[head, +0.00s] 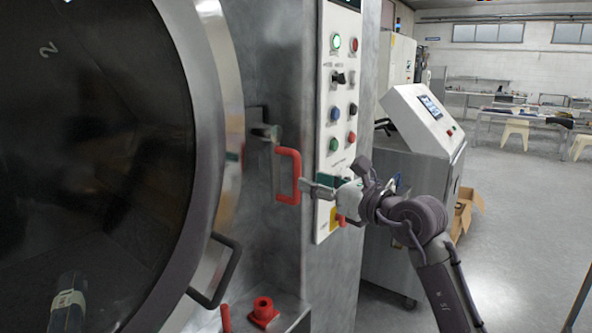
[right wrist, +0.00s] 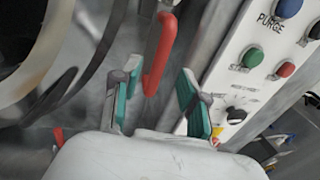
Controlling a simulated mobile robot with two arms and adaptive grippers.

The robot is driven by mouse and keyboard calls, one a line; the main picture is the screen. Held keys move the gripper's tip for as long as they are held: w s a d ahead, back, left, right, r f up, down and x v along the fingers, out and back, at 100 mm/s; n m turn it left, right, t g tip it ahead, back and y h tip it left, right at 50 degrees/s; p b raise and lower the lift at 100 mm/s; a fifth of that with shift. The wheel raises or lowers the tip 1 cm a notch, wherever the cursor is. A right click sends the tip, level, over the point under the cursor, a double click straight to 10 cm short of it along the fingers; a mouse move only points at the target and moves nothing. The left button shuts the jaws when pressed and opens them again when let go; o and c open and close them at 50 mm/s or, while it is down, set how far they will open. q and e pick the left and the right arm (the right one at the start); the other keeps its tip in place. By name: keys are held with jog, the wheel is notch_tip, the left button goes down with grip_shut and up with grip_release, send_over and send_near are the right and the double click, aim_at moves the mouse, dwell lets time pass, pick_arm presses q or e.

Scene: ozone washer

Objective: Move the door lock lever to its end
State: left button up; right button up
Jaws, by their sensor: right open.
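The door lock lever is a red handle (head: 295,176) on a grey metal bracket beside the rim of the big round door (head: 232,120). My right gripper (head: 307,188) is just right of the lever in the head view, its fingers pointing at it. In the right wrist view the lever (right wrist: 159,62) hangs ahead between the two green-padded fingers of the open gripper (right wrist: 158,84). The lever's lower end is at about fingertip level, with a gap to each finger. I cannot tell the exact depth between them.
A white control panel (head: 338,110) with buttons stands close right of the lever and gripper. A black door handle (head: 216,275) sticks out below left. A red fitting (head: 264,311) is below. A console (head: 425,120) stands behind my right arm. Open floor lies further right.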

aim_at(299, 176)
jog(key=p+x, duration=0.1)
jog(key=x, duration=0.3)
jog(key=shift+w+a+r, duration=0.1)
jog(key=shift+w+a, duration=0.15)
jog(key=shift+w, duration=0.1)
jog(key=shift+w+a, duration=0.55)
pick_arm(q)
jog(key=shift+w+a+r, duration=0.15)
jog(key=shift+w+r, duration=0.6)
jog(key=shift+r, duration=0.05)
pick_arm(e)
grip_shut()
